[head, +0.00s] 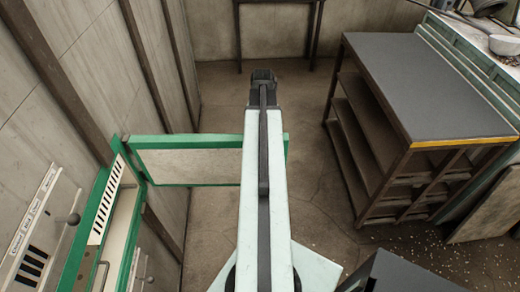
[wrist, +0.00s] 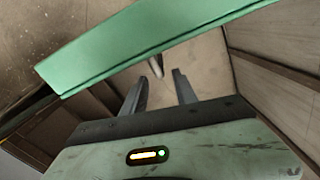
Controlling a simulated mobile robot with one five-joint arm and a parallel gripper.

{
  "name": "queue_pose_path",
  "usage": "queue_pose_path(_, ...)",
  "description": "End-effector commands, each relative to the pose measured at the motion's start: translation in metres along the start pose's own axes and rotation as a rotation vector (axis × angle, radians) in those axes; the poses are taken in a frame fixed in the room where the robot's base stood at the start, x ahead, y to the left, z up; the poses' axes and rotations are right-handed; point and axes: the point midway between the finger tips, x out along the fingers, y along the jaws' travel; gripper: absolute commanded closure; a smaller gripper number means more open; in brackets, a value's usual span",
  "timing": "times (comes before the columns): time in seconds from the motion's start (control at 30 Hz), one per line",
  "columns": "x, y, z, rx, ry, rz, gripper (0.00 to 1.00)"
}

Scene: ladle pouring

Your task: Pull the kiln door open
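The kiln (head: 112,205) is at the left of the head view, with a green frame and a pale vented front. Its green-edged door (head: 190,160) with a beige panel stands swung out to the right from the kiln. My arm crosses over the door and hides part of it. My gripper (head: 263,76) points away, beyond the door. In the wrist view my gripper (wrist: 160,90) has its two fingers apart. The door's green edge (wrist: 140,40) runs across above them. A small grey peg shows between the fingers; whether it touches them I cannot tell.
A dark-topped shelf table (head: 420,90) with a yellow front edge stands at the right. A bench with a white bowl (head: 504,45) is behind it. Another control panel (head: 40,235) is at the lower left. The floor (head: 305,150) between door and table is clear.

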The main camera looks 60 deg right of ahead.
Motion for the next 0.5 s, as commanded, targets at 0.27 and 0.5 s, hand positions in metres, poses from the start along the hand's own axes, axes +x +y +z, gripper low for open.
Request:
queue_pose_path(0.27,0.015,-0.001,0.0,-0.001,0.0,0.0,0.66)
queue_pose_path(0.5,0.057,-0.001,0.0,-0.002,0.0,0.0,0.66)
